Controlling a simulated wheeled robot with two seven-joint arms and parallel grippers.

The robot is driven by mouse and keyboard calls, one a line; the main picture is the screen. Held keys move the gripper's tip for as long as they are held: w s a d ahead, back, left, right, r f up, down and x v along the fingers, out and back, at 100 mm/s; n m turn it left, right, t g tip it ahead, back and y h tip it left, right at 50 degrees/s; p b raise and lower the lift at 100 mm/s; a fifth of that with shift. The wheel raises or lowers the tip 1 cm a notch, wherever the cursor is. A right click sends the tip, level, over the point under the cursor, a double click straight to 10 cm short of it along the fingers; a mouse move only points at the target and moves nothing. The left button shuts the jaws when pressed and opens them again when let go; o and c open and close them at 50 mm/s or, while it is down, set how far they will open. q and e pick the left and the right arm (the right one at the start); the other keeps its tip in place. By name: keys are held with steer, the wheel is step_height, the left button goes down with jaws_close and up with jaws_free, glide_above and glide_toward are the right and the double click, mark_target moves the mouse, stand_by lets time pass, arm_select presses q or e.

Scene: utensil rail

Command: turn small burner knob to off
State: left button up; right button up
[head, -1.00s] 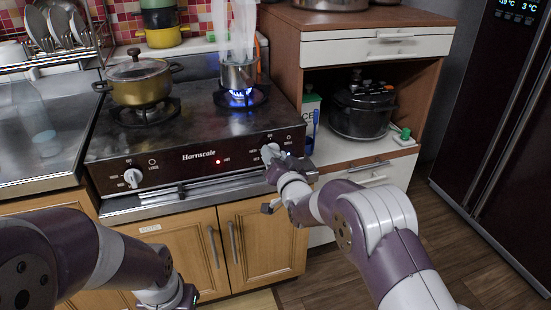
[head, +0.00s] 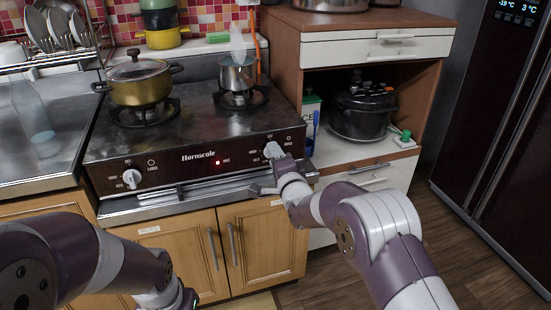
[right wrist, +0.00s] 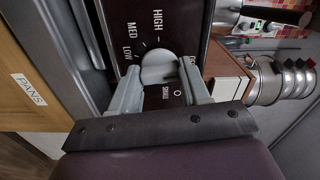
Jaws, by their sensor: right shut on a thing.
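The small burner knob (head: 273,150) is the light grey one at the right end of the dark stove front. It also shows in the right wrist view (right wrist: 158,66), between my fingers, with HIGH, MED and LOW marks around it and SMALL beside it. My right gripper (right wrist: 160,82) is shut on this knob, a finger on each side. No flame shows under the small silver pot (head: 237,74) on the right burner (head: 241,99). My left gripper (head: 183,298) is low at the bottom of the head view, its fingers mostly hidden.
A large burner knob (head: 132,178) sits at the left of the stove front, below a gold pot (head: 139,88). A red light glows mid-panel. An oven handle (head: 190,191) runs below the knobs. A shelf with a dark cooker (head: 362,110) stands to the right.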

steer(key=shift+m, duration=0.9)
steer(key=o, duration=1)
steer(key=p+v, duration=0.2)
steer(key=v, duration=1)
steer(key=shift+s+d, duration=0.1)
steer(key=shift+s, duration=0.25)
